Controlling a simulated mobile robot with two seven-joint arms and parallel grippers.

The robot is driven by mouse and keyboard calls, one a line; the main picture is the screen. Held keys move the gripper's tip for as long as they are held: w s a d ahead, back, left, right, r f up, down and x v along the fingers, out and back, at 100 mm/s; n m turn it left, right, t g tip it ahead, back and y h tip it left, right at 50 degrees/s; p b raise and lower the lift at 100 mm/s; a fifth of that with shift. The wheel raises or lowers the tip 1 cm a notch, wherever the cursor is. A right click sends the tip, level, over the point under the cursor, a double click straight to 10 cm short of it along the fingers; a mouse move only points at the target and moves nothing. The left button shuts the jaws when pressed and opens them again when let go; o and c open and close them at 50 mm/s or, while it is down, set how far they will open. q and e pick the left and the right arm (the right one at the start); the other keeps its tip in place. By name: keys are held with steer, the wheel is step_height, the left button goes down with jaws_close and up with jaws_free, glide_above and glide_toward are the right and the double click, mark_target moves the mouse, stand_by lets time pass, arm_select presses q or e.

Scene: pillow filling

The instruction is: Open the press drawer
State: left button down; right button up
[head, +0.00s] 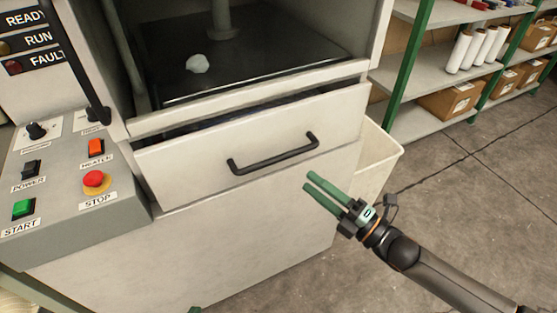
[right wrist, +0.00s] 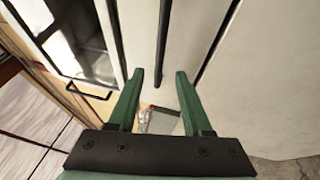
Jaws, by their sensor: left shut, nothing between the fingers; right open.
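The press drawer (head: 200,158) is a pale front panel under the press opening. A dark gap shows along its top edge, so it looks slightly ajar. Its black bar handle (head: 273,158) runs across the front, and in the right wrist view the bar (right wrist: 163,35) lies between the lines of the fingers. My right gripper (head: 308,181) is open and empty, below and in front of the handle's right end, with its fingers pointing at the drawer. In the wrist view its fingers (right wrist: 161,74) are spread. My left gripper (head: 195,310) shows only a green tip at the bottom edge; it is shut.
A control panel (head: 65,185) with a red stop button (head: 96,182) stands left of the drawer. A pale bin (head: 380,160) is at the press's right side. Shelves (head: 432,75) with boxes and white rolls stand behind. The floor (head: 470,190) at the right is clear.

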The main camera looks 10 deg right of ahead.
mark_target(279, 156)
steer(key=x, duration=1)
steer(key=shift+w+a, duration=0.2)
steer(key=shift+w, duration=0.05)
steer(key=shift+c, duration=0.2)
jaws_close()
stand_by(0.9)
